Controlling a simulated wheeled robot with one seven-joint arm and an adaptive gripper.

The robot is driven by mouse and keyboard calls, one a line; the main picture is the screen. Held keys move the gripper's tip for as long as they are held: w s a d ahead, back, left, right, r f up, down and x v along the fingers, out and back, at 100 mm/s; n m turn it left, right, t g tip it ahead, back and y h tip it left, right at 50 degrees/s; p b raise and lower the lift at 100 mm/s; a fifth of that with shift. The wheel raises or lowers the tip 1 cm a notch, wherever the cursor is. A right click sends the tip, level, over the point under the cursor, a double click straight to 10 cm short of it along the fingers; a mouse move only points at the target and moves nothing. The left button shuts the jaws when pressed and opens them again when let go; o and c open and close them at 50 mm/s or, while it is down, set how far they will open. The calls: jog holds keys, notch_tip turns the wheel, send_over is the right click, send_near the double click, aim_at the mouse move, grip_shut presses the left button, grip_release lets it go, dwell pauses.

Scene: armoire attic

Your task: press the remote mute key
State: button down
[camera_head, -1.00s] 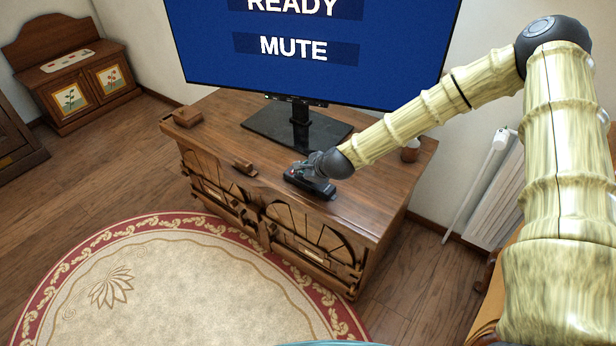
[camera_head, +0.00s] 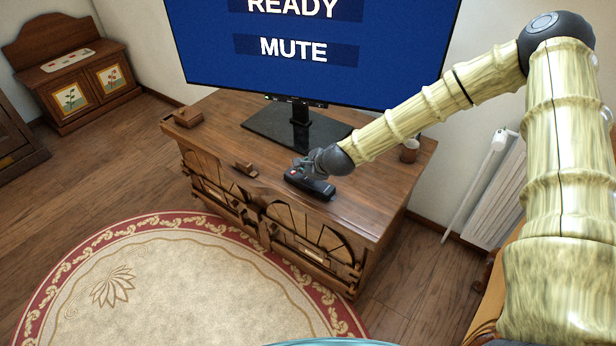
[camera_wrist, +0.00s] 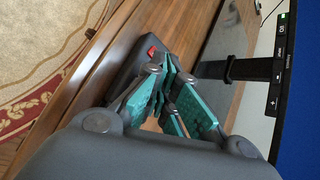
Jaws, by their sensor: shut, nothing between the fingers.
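The dark remote (camera_head: 312,187) lies on the wooden cabinet top near its front edge. In the wrist view the remote (camera_wrist: 126,72) shows a red key at its far end; most of its other keys are hidden behind my fingers. My gripper (camera_head: 299,168) is over the remote, its fingers shut with nothing between them. In the wrist view the teal finger pads of my gripper (camera_wrist: 180,88) point at the remote just beside the red key. I cannot tell whether the tips touch a key. The TV screen (camera_head: 310,45) is blue and reads "READY" and "MUTE".
The TV stand base (camera_head: 275,127) is behind the remote on the cabinet (camera_head: 375,205). A small wooden box (camera_head: 187,117), a small brown block (camera_head: 245,168) and a brown cup (camera_head: 409,151) also stand on top. A radiator (camera_head: 497,195) is at the right.

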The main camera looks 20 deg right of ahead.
aim_at(304, 180)
jog(key=shift+r+p, duration=1.5)
jog(key=shift+r, duration=0.9)
jog(key=s+a+f+n+g+p, duration=0.1)
jog(key=s+a+f+n+g, duration=0.15)
jog(key=s+f+n, duration=0.6)
jog(key=s+a+f+n+g+p, duration=0.1)
jog(key=s+a+f+n+g, duration=0.15)
jog(key=s+f, duration=0.75)
jog(key=s+d+n+g+h, duration=0.1)
jog(key=s+n, duration=0.3)
jog(key=s, duration=0.6)
jog(key=s+d+r+n+g+h+p, duration=0.1)
jog(key=s+d+n, duration=0.2)
jog(key=s, duration=0.6)
jog(key=s+d+r+n+g+h+p, duration=0.1)
jog(key=s+n, duration=0.3)
jog(key=s, duration=0.6)
jog(key=shift+s+d+n+g, duration=0.3)
jog(key=shift+d+n, duration=0.1)
jog(key=shift+d, duration=0.15)
